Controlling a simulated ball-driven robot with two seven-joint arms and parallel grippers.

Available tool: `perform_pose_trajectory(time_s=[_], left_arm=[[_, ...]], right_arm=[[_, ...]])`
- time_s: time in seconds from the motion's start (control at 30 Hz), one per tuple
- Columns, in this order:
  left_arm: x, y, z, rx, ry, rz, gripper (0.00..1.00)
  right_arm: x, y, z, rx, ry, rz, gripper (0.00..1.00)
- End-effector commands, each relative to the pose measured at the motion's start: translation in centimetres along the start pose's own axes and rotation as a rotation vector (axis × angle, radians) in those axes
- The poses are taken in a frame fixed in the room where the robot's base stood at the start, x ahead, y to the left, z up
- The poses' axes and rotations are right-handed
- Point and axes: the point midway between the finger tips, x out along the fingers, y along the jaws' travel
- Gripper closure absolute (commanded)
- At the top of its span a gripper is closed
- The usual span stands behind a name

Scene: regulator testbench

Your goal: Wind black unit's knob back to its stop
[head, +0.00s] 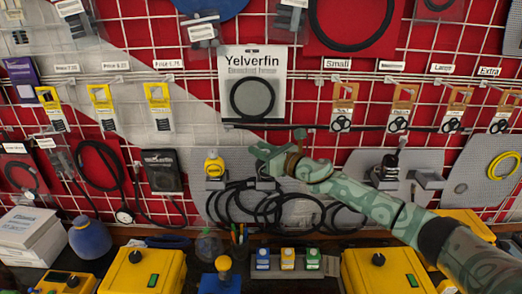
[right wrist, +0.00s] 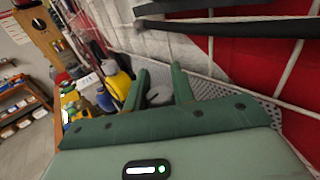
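The black unit (head: 386,172) is mounted on a grey plate on the wall grid, right of centre in the head view. A dark knob-like part shows at its top; its setting is too small to read. My right forearm passes just below and in front of it. My right gripper (head: 262,158) is well to the left of it, beside the yellow unit (head: 214,166). In the right wrist view the gripper (right wrist: 160,82) has its green fingers apart. A grey rounded part shows between or behind them; I cannot tell whether it touches them. My left gripper is out of view.
Black hoses (head: 270,205) hang below the gripper. Yellow boxes with black knobs (head: 145,272) stand on the bench, with a small row of coloured blocks (head: 287,260) between them. A grey block (head: 428,180) sits right of the black unit. Packaged parts hang above.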

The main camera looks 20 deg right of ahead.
Motion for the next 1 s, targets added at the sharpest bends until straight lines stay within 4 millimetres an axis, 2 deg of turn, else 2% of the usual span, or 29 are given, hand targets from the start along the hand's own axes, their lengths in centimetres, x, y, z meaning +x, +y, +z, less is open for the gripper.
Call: perform_pose_trajectory(time_s=[0.03,0.07,0.1,0.37,0.47,0.57,0.7,0.9,1.0], left_arm=[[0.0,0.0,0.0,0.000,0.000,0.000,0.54],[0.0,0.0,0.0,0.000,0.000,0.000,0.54],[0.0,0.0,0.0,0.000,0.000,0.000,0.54],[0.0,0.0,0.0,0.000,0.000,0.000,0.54],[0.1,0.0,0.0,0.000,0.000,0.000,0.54],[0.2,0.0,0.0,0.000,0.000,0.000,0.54],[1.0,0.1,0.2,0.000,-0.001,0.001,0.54],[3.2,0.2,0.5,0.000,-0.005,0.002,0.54],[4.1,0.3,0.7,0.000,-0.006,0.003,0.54]], right_arm=[[0.0,-0.1,0.1,-0.001,-0.001,-0.001,0.64],[0.0,0.0,0.1,-0.001,-0.001,-0.001,0.56],[0.0,0.0,0.1,-0.001,-0.001,-0.001,0.53],[-0.1,0.0,0.0,-0.001,0.000,-0.001,0.53],[-0.8,-0.1,-0.1,-0.001,0.001,-0.001,0.53],[-2.4,-0.1,-0.2,-0.002,0.002,-0.001,0.53],[-6.1,0.0,-0.4,-0.004,0.005,0.000,0.53],[-11.7,0.0,-0.8,-0.003,0.007,0.001,0.53],[-13.5,0.0,-0.8,-0.001,0.006,0.001,0.53]])
